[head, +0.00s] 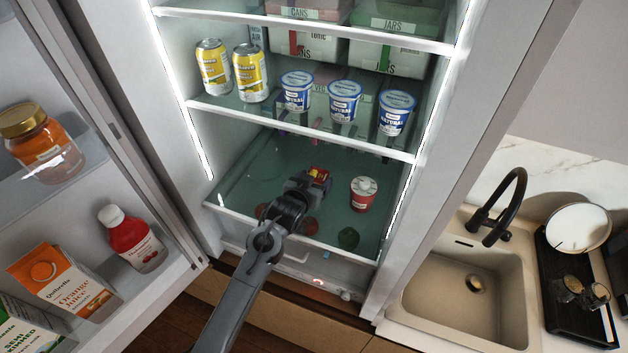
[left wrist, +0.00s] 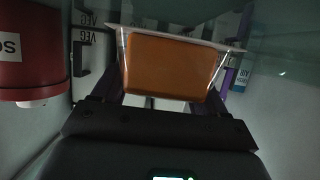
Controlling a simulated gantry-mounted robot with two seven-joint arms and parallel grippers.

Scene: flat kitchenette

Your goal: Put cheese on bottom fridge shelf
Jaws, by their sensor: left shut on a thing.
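The cheese is an orange block in a clear pack with a pale rim, in the left wrist view (left wrist: 170,65). In the head view a small red and yellow part of the cheese pack (head: 319,175) shows past the fingers. My left gripper (head: 308,184) is inside the open fridge, over the bottom glass shelf (head: 250,178), and is shut on the cheese. I cannot tell whether the pack touches the shelf. The gripper hides much of it in the head view. My right gripper is not in view.
A red and white cup (head: 363,194) stands on the bottom shelf just right of the gripper; it also shows in the left wrist view (left wrist: 30,50). The shelf above (head: 300,128) holds two yellow cans and three yogurt tubs. The bottom shelf's left part is clear.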

